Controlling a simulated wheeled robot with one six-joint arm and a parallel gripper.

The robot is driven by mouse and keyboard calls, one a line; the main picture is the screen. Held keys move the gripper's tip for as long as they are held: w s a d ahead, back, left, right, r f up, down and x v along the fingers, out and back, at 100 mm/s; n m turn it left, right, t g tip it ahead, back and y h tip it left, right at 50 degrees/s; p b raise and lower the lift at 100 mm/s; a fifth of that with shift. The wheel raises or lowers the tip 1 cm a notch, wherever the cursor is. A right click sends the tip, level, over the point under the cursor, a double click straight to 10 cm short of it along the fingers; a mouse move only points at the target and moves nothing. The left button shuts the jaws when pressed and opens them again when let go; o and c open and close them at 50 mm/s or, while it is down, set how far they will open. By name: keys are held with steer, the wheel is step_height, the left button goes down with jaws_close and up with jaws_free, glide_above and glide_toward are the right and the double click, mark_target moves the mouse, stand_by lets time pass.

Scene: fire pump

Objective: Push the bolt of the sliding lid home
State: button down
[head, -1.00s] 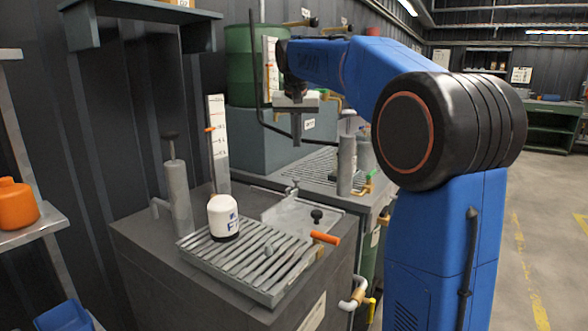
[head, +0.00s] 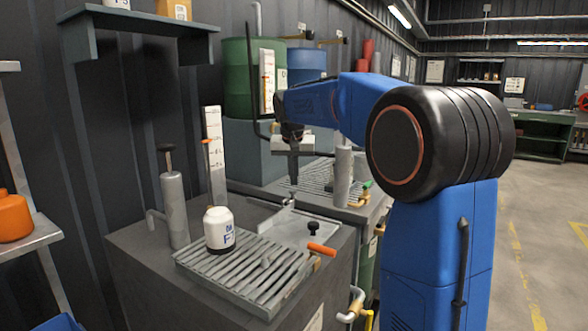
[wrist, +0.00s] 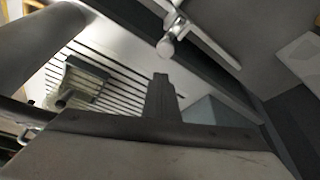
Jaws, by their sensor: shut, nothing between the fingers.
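The sliding lid (head: 295,228) is a pale metal plate with a black knob, on top of the near grey tank (head: 140,262). Its bolt (head: 288,201) seems to be the small metal piece at the lid's far edge, just below my gripper. In the wrist view a bolt with a round knob (wrist: 167,47) lies across a pale strip, beyond my fingertips. My gripper (head: 293,183) points down over the lid's far edge with its fingers shut and empty. It also shows in the wrist view (wrist: 161,80), apart from the knob. I cannot tell how far the bolt is in.
A white bottle (head: 219,230) stands on the slatted rack (head: 245,268) left of the lid. A grey hand pump (head: 174,210) and a scale board (head: 215,155) rise behind it. An orange-handled valve (head: 321,249) sticks out at the right. A second tank with drums stands behind.

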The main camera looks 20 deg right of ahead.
steer(key=shift+s+a+f, duration=0.15)
steer(key=shift+s+a, duration=0.1)
steer(key=shift+s, duration=0.25)
steer(key=shift+s+a+f, duration=0.1)
steer(key=shift+s+a, duration=0.15)
steer(key=shift+s, duration=0.2)
steer(key=shift+s+a, duration=0.5)
steer(key=shift+a, duration=0.25)
steer(key=shift+s+a, duration=0.45)
steer(key=shift+a, duration=0.25)
steer(key=shift+s+a, duration=0.5)
steer(key=shift+a, duration=0.25)
steer(key=w+d+r, duration=0.1)
steer(key=w+d, duration=0.1)
steer(key=w, duration=0.2)
steer(key=v, duration=1)
steer(key=shift+s, duration=0.3)
steer(key=shift+f, duration=0.15)
